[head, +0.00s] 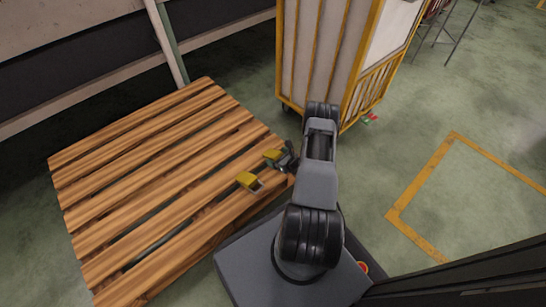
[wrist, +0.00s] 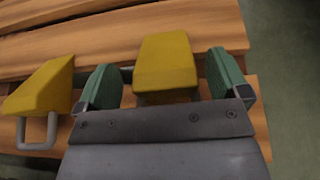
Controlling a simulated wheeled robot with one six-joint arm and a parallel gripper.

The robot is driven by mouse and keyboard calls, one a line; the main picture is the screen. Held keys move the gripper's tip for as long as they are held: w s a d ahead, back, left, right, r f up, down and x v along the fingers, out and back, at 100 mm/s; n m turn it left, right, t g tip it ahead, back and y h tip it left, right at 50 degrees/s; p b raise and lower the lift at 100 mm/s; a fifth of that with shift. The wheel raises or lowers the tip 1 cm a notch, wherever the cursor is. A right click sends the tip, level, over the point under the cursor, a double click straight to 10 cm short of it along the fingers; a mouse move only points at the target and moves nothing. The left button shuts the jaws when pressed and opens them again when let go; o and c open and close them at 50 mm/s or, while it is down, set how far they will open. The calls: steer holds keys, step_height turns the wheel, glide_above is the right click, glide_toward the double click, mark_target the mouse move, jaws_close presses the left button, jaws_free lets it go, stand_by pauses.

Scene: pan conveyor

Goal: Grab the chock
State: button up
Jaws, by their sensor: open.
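Two yellow wedge-shaped chocks lie near the right edge of the wooden pallet (head: 150,165). One chock (head: 273,155) is right at my gripper (head: 286,160); in the wrist view this chock (wrist: 165,62) lies ahead and between the two green fingertips of my gripper (wrist: 164,82). The fingers are open, with a gap showing on each side of the chock. The second chock (head: 249,181) lies a little nearer my base; in the wrist view it (wrist: 42,85) is left of the left finger, with a grey handle loop (wrist: 38,142). The middle chock's lower part is hidden by my gripper.
A tall yellow-framed cart (head: 315,50) with pale panels stands just behind my arm. Yellow floor lines (head: 415,190) mark an area at the right, where the green floor is clear. The pallet's left and middle are empty.

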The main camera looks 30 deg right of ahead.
steer(key=shift+s+d, duration=0.15)
steer(key=shift+d, duration=0.1)
steer(key=c, duration=1.2)
steer(key=shift+r, duration=0.1)
